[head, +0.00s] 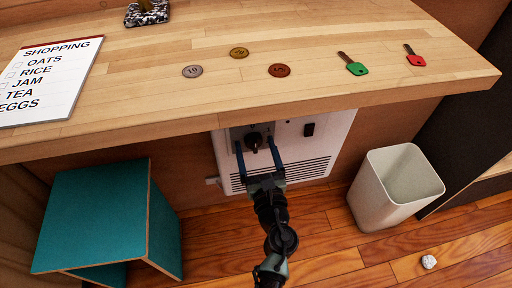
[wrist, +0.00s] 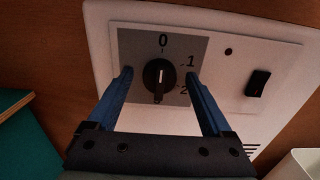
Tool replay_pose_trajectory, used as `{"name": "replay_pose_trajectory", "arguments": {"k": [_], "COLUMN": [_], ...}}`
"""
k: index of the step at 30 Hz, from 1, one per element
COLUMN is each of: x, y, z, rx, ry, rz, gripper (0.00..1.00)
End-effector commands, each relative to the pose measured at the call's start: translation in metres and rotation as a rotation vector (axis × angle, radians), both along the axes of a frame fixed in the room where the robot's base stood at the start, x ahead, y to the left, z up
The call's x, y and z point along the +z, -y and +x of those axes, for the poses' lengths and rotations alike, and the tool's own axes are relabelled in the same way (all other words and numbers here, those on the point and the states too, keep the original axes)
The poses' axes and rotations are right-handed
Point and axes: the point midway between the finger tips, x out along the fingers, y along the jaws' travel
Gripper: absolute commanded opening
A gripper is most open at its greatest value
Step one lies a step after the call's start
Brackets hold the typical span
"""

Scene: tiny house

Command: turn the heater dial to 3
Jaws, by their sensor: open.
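The white heater (head: 318,148) is mounted below the wooden counter. Its black dial (head: 254,140) also shows in the wrist view (wrist: 159,78), on a grey plate marked 0 at the top, 1 at upper right and 2 at lower right. A 3 mark cannot be made out. The white line on the dial is upright, in line with the 0. My gripper (head: 254,146) is open, with its blue fingers on either side of the dial; in the wrist view (wrist: 160,74) gaps show between the dial and both fingers.
A black switch (wrist: 258,84) is right of the dial. The counter (head: 210,110) overhangs the heater and bears a shopping list, coins and keys. A teal stool (head: 95,215) stands left; a pale bin (head: 385,200) stands right. A crumpled white ball (head: 429,262) lies on the floor.

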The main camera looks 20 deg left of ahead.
Motion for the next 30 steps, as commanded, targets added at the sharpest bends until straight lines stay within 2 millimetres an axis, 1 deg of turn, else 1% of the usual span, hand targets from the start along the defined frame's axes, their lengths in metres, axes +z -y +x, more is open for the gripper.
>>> {"name": "replay_pose_trajectory", "arguments": {"k": [2,3,5,6,8,9,16,23,30], "x": [0.0,0.0,0.0,0.0,0.0,0.0,0.0,0.0004,0.0011], "y": [0.0001,0.0001,0.0001,0.0002,0.0003,0.0002,0.0004,0.0006,0.0011], "z": [-0.0001,-0.0002,-0.0002,-0.0002,-0.0002,-0.0002,-0.0004,-0.0003,-0.0001], "rx": [0.0,0.0,0.0,0.0,0.0,0.0,0.0,0.0,-0.001], "ry": [0.0,0.0,0.0,0.0,0.0,0.0,0.0,-0.011,-0.073], "rz": [0.0,0.0,0.0,0.0,0.0,0.0,0.0,0.016,0.104], "gripper": [0.84,0.77,0.66,0.59,0.48,0.41,0.0,0.0,0.0]}}
